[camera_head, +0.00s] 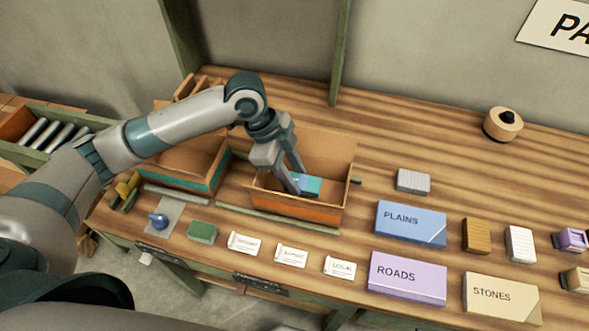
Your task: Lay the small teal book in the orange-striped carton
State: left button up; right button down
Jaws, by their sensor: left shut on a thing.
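The small teal book (311,185) is between the fingers of my left gripper (297,186), which is shut on it. The book is inside the outline of the open orange-striped carton (299,210) on the table. The gripper points down into the carton from above its left side. Whether the book touches the carton floor cannot be told from this view. The fingers hide part of the book. My right gripper does not show.
A second open carton with a teal stripe (176,181) stands to the left. Books labelled PLAINS (410,225), ROADS (407,284) and STONES (500,298) lie to the right. A green block (202,232) and small label cards (291,256) lie in front. The back right tabletop is mostly clear.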

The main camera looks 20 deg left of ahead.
pick_arm(q)
jog(key=shift+f+b, duration=0.35)
jog(key=shift+f, duration=1)
jog(key=shift+f, duration=0.7)
jog(key=o, duration=1.2)
notch_tip(320, 180, up, 12)
jog(key=p, duration=1.1)
jog(key=shift+f+p, duration=0.1)
jog(key=shift+p, duration=0.2)
notch_tip(320, 180, up, 5)
jog(key=shift+r+p, duration=0.15)
jog(key=shift+p, duration=0.65)
